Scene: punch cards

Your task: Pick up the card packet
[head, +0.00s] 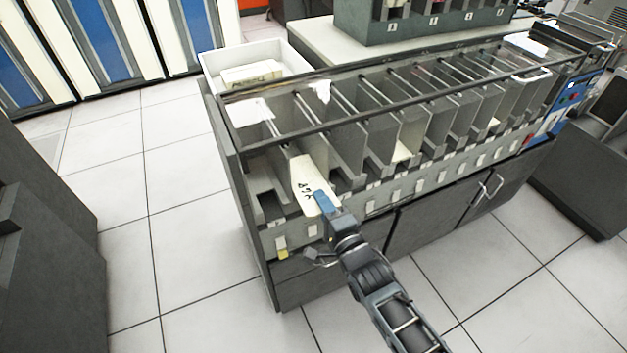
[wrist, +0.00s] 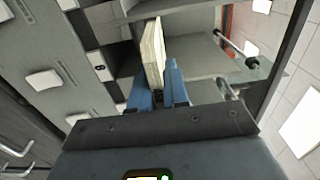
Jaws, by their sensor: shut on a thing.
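The card packet (head: 307,180) is a cream stack with dark handwriting on its face, at the front of a left-hand pocket of the card sorter. My gripper (head: 322,200) reaches it from the front, its blue fingertips at the packet's lower end. In the wrist view the packet (wrist: 153,52) shows edge-on, standing between the two blue fingers of my gripper (wrist: 158,86), which are shut on it. I cannot tell whether the packet still touches the pocket.
The grey sorter (head: 345,213) has a row of pockets with dividers and metal rods above. A white tray (head: 215,72) with cards stands behind its left end. The tiled floor (head: 185,235) to the left is clear.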

